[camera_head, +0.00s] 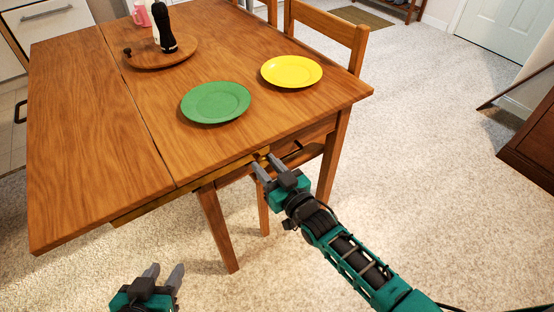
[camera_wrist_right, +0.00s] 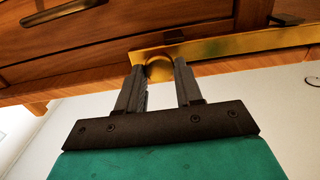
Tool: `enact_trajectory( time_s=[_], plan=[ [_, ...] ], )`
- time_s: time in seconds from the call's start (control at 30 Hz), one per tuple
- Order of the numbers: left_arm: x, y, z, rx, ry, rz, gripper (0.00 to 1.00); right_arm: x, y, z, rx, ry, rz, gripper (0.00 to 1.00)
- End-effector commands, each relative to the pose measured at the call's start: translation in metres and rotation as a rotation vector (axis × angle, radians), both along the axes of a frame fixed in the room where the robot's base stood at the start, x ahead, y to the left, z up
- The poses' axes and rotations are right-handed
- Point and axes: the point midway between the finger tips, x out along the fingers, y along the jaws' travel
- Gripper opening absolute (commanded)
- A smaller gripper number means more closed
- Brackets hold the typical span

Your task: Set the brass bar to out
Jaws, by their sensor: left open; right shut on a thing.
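The brass bar (camera_head: 150,207) runs under the front edge of the wooden table (camera_head: 85,150), reaching below the left leaf. In the right wrist view the brass bar (camera_wrist_right: 240,48) is a flat gold strip beneath the wood, with a rounded brass knob (camera_wrist_right: 159,69) at its near side. My right gripper (camera_head: 264,164) is at the table's front edge, its fingers shut on the knob, one on each side (camera_wrist_right: 159,75). My left gripper (camera_head: 165,273) is open and empty, low in front of the table, away from the bar.
A green plate (camera_head: 216,102) and a yellow plate (camera_head: 291,71) lie on the tabletop. A round wooden board (camera_head: 160,54) holds a black-and-white bottle (camera_head: 163,28). A chair (camera_head: 335,32) stands behind the table. The carpet (camera_head: 430,190) to the right is clear.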

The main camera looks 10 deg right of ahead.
Motion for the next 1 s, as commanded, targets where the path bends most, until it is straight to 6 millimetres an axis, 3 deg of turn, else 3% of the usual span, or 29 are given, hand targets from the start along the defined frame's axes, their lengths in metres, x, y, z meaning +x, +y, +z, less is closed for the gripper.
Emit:
enact_trajectory(
  time_s=[0.3, 0.73, 0.77, 1.0],
  plan=[
    [0.0, 0.0, 0.006, 0.0, -0.002, 0.0, 0.43, -0.012, 0.031, 0.0, 0.001, 0.001, 0.001, 0.0],
    [0.0, 0.001, 0.004, 0.003, 0.0, 0.001, 0.43, -0.014, 0.037, -0.001, 0.002, 0.002, 0.006, 0.0],
    [0.0, 0.001, 0.004, 0.003, 0.0, 0.001, 0.43, -0.014, 0.037, -0.001, 0.002, 0.002, 0.006, 0.38],
    [0.0, 0.001, 0.004, 0.004, 0.0, 0.0, 0.43, -0.014, 0.036, -0.001, 0.0, 0.002, 0.004, 0.6]
  ],
)
